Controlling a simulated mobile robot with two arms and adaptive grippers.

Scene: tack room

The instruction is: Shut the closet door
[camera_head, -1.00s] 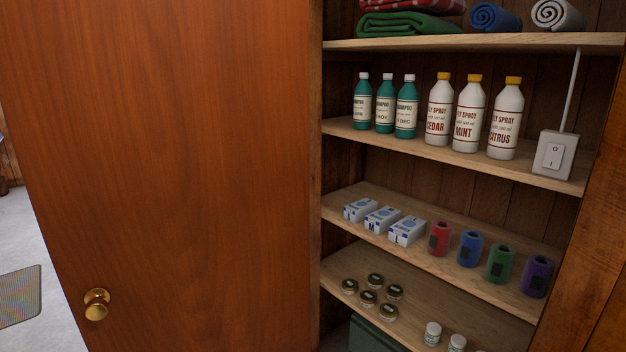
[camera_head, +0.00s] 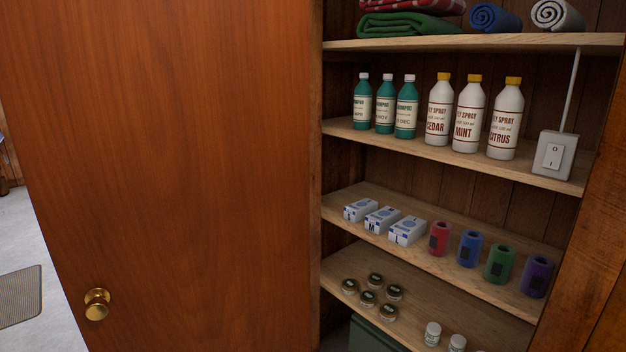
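The closet door (camera_head: 190,160) is a reddish-brown wooden panel filling the left half of the head view. It stands open, hinged along its right side at the closet's left edge. A round brass knob (camera_head: 97,304) sits low near its free left edge. The closet interior is exposed to the right, with light wooden shelves (camera_head: 400,139) between dark wooden walls. The right side of the closet frame (camera_head: 597,250) shows at the right edge. Neither of my grippers is in view.
Shelves hold folded blankets (camera_head: 405,24), shampoo bottles (camera_head: 385,108), fly spray bottles (camera_head: 468,118), small boxes (camera_head: 382,220), coloured rolls (camera_head: 470,248) and tins (camera_head: 367,298). A white switch box (camera_head: 554,155) stands at the second shelf's right end. Grey floor and a mat (camera_head: 18,298) lie left of the door.

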